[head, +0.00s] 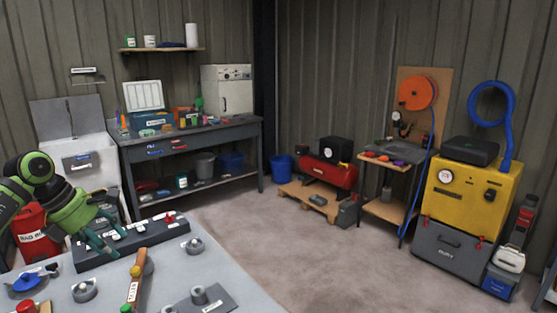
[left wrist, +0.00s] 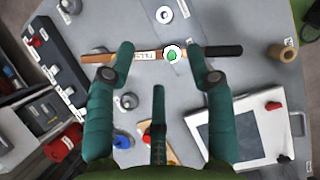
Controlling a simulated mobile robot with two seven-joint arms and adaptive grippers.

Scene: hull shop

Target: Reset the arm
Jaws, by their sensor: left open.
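My left arm enters the head view from the left, and its green gripper (head: 98,238) hangs over the grey worktable (head: 225,270), beside a long dark block with switches (head: 150,234). In the left wrist view the gripper (left wrist: 160,58) is open, with its teal fingers spread and nothing held between them. Below the fingers lies a labelled bar with a wooden part and a black end (left wrist: 222,50). A green spot on a white disc (left wrist: 172,53) shows on it between the fingertips. My right gripper is not seen.
On the worktable are a grey round fitting (head: 195,244), a blue-handled part (head: 27,281) and a grey plate with a post (head: 205,300). A red container (head: 36,236) stands behind my left arm. Bare floor (head: 270,220) lies between table and workbench (head: 190,136).

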